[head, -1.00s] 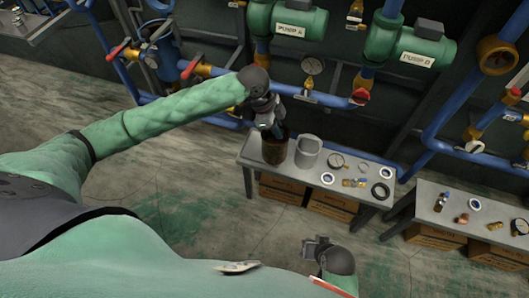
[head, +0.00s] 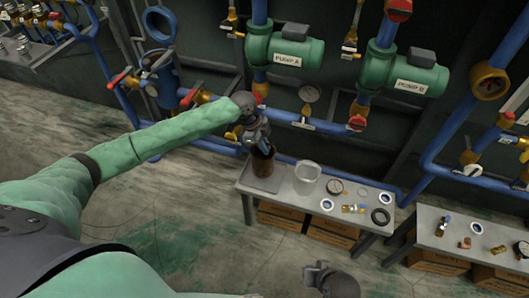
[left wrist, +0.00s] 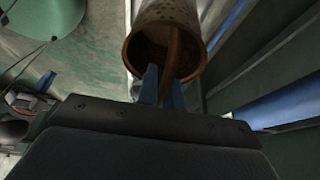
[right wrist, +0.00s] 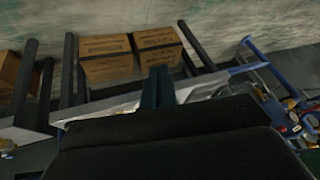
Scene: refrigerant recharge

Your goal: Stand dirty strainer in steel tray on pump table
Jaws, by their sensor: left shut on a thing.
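The dirty strainer (head: 263,165) is a rusty brown perforated cylinder at the left end of the grey pump table (head: 345,215). My left gripper (head: 262,148) is shut on its brown inner handle at the top. In the left wrist view the strainer's open rim (left wrist: 133,48) and the handle between the blue fingers (left wrist: 165,88) show. I cannot tell whether its bottom touches the table.
A pale grey cylinder (head: 307,178) stands close right of the strainer. Cartons (head: 333,228) sit underneath. Blue pipes (head: 310,122) run behind.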

